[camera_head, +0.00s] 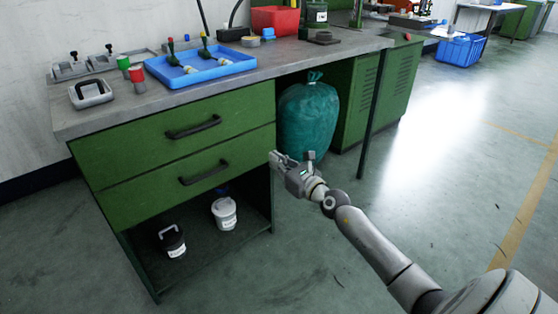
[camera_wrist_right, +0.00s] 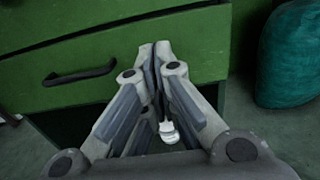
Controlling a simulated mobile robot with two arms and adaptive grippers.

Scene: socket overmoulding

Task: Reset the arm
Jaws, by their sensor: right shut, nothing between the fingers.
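My right arm comes in from the lower right in the head view. Its gripper (camera_head: 276,158) is in front of the right edge of the green workbench (camera_head: 190,130), below the tabletop. In the right wrist view the fingers of this gripper (camera_wrist_right: 154,48) are closed together, with nothing held between them. A green drawer front with a dark handle (camera_wrist_right: 78,75) is beyond the fingertips. My left gripper is in neither view.
A blue tray (camera_head: 200,66) with sockets and a red bin (camera_head: 275,19) stand on the bench. A teal bag (camera_head: 307,118) is under it. Floor on the right is clear.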

